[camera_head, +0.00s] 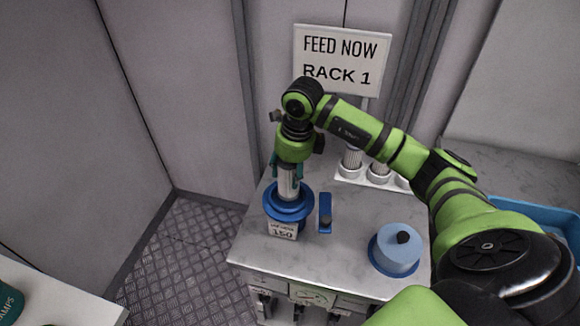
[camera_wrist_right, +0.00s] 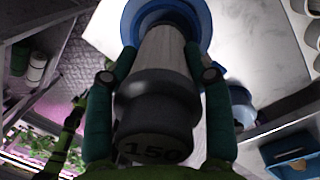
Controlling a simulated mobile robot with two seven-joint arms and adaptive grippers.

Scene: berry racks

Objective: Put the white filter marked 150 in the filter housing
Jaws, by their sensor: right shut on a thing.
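My right gripper (camera_head: 288,170) is shut on the white filter (camera_head: 288,186) and points down at the left end of the counter. In the wrist view the filter's pale body (camera_wrist_right: 163,52) is between my two teal fingers, and its dark cap (camera_wrist_right: 152,125) reads 150. The blue filter housing (camera_head: 288,207) stands below, with a sign reading 150 at its front. The filter is upright, with its lower end at the housing's opening; I cannot tell how deep it sits. My left gripper is not in view.
A blue tool (camera_head: 325,212) is right of the housing. A light-blue cylinder with a black knob (camera_head: 398,248) stands further right. White filters (camera_head: 352,160) stand in a rack behind my arm. A blue bin (camera_head: 540,215) is at the right, and a sign reading RACK 1 (camera_head: 340,60) is behind.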

